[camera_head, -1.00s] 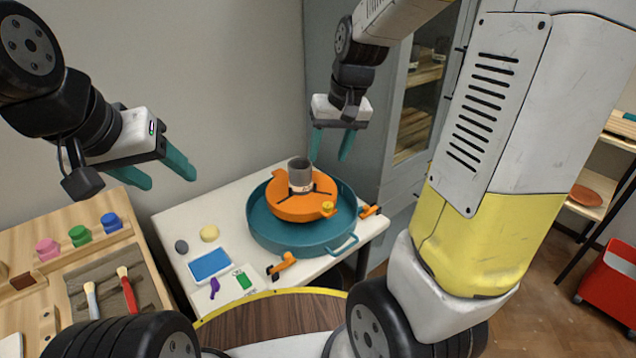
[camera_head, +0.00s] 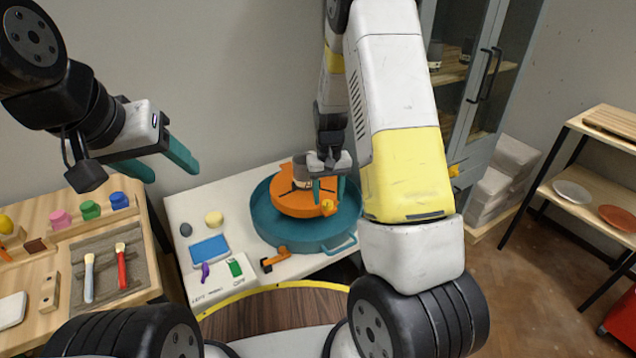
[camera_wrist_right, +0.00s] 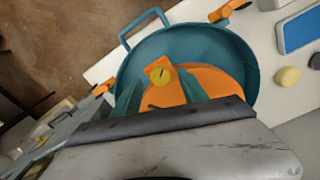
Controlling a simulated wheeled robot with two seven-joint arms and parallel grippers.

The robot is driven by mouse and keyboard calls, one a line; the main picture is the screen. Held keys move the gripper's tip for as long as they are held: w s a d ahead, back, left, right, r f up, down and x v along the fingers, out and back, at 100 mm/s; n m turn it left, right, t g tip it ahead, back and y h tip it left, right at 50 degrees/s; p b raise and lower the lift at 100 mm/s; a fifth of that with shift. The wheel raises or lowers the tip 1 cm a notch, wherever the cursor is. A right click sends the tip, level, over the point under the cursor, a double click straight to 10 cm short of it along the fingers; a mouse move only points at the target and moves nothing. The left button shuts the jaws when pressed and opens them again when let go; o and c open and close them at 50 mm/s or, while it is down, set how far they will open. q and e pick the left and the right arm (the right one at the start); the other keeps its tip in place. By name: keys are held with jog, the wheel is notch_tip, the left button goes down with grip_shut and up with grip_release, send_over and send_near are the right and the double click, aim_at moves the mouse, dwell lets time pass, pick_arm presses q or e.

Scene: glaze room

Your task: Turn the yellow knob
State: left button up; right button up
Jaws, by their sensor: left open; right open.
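The yellow knob (camera_head: 328,207) sits on the front edge of an orange disc (camera_head: 290,205) inside a teal basin. In the right wrist view the knob (camera_wrist_right: 160,76) is round with a dark line across its top. My right gripper (camera_head: 328,192) is open above the disc, just behind the knob in the head view. In the wrist view its teal fingers (camera_wrist_right: 160,98) are spread, with the knob between and a little beyond their tips; I cannot tell if they touch it. My left gripper (camera_head: 165,168) is open and empty, above the wooden workbench.
The teal basin (camera_head: 272,233) stands on a white table (camera_head: 180,212), with orange clamps at its sides. A grey cup (camera_head: 301,172) stands on the disc. A blue pad (camera_head: 210,250), a sponge and a stone lie left of it. A cabinet (camera_head: 470,80) stands behind right.

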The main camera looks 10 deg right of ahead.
jog(key=shift+f, duration=1)
grip_shut()
jog(key=shift+n, duration=0.4)
jog(key=n, duration=0.4)
jog(key=shift+n, duration=0.3)
jog(key=n, duration=0.5)
jog(key=shift+n, duration=0.3)
